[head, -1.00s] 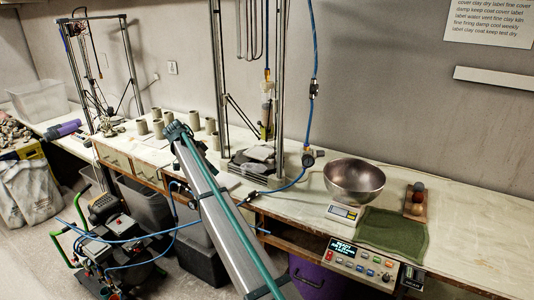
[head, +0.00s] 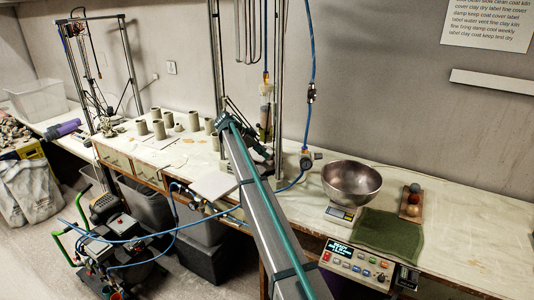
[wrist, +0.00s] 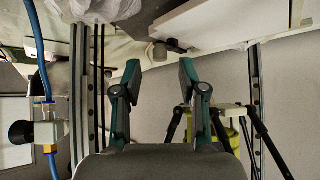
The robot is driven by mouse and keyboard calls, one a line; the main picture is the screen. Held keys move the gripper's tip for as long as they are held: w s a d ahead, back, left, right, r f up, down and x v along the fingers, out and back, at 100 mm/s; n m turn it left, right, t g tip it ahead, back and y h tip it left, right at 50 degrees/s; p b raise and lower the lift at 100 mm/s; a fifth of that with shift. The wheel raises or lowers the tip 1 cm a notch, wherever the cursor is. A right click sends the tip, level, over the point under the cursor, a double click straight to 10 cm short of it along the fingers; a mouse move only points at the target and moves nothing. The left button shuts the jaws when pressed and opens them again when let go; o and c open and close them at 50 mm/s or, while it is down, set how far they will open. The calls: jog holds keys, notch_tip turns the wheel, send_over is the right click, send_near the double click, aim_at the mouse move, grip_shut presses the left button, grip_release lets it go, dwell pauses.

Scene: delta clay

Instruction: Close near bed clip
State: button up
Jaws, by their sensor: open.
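My gripper (wrist: 160,75) is open in the wrist view, with nothing between its two green-and-black fingers. In the head view the end of my arm (head: 229,121) is in front of the middle printer frame (head: 219,60), covering much of its base and bed. I cannot make out the near bed clip in either view. A small grey-brown object (wrist: 159,51) shows beyond the fingertips in the wrist view; I cannot tell what it is. The printer's dark rods (wrist: 262,130) and a yellow-green part (wrist: 233,138) are to the right of my fingers.
A blue hose (wrist: 38,60) with a brass-and-black fitting (wrist: 36,132) is at left in the wrist view. In the head view, a white tile (head: 214,186) lies left of my arm, several clay cups (head: 158,129) stand behind it, and a metal bowl (head: 351,182) is at right.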

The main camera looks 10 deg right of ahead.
jog(key=shift+p+x, duration=0.3)
jog(key=shift+x, duration=1.15)
grip_shut()
